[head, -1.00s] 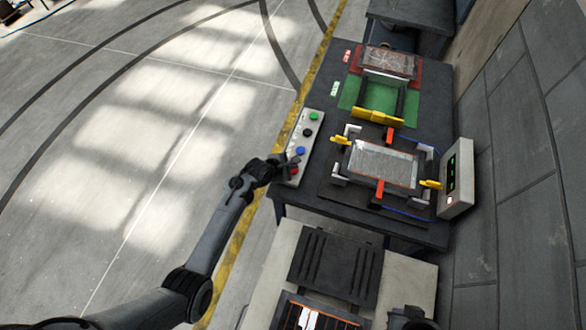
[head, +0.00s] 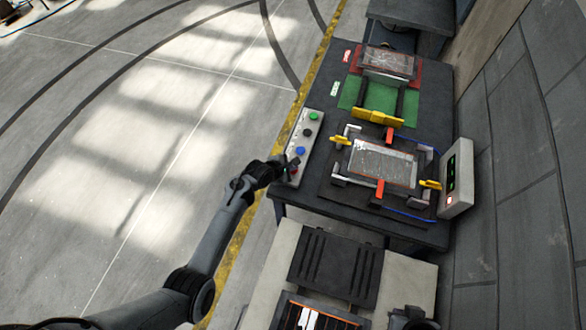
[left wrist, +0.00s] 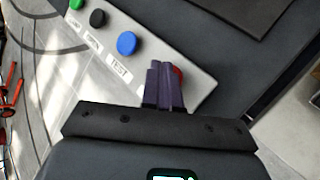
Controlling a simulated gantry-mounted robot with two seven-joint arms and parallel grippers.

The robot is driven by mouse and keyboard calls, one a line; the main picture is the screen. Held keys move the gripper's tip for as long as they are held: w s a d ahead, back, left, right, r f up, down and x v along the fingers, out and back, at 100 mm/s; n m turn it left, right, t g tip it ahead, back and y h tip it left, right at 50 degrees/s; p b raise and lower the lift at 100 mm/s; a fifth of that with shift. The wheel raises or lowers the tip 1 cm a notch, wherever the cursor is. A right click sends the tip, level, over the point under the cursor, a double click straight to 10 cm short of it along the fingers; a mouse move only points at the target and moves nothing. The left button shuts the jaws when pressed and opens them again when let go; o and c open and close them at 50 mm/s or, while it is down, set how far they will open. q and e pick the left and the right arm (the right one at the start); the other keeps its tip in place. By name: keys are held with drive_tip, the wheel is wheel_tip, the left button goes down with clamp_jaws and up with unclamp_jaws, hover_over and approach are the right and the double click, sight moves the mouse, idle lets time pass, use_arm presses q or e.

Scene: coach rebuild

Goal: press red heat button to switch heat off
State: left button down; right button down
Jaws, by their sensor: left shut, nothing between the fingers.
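The red button (left wrist: 178,74) is at the near end of a pale control panel (left wrist: 189,56). In the left wrist view it is partly hidden behind the fingers of my left gripper (left wrist: 164,66). In the head view my left gripper (head: 292,164) is over the near end of the panel (head: 311,132), shut and empty, its fingertips at or just beside the red button. Whether they touch it I cannot tell.
A blue button (left wrist: 127,43), a black button (left wrist: 97,18) and a green button (head: 313,116) share the panel. To the right are a clamped frame with a clear pane (head: 382,165) and a display box (head: 458,180). Open floor lies left.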

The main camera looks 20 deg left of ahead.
use_arm(q)
drive_tip(key=shift+f, duration=0.45)
idle(0.9)
drive_tip(key=shift+r+p, duration=0.85)
drive_tip(key=shift+p, duration=0.1)
drive_tip(key=shift+r, duration=0.1)
drive_tip(key=shift+r+p, duration=0.8)
drive_tip(key=shift+p, duration=0.15)
wheel_tip(320, 180, up, 3)
drive_tip(key=p, duration=0.4)
drive_tip(key=shift+r, duration=0.2)
drive_tip(key=shift+f, duration=0.1)
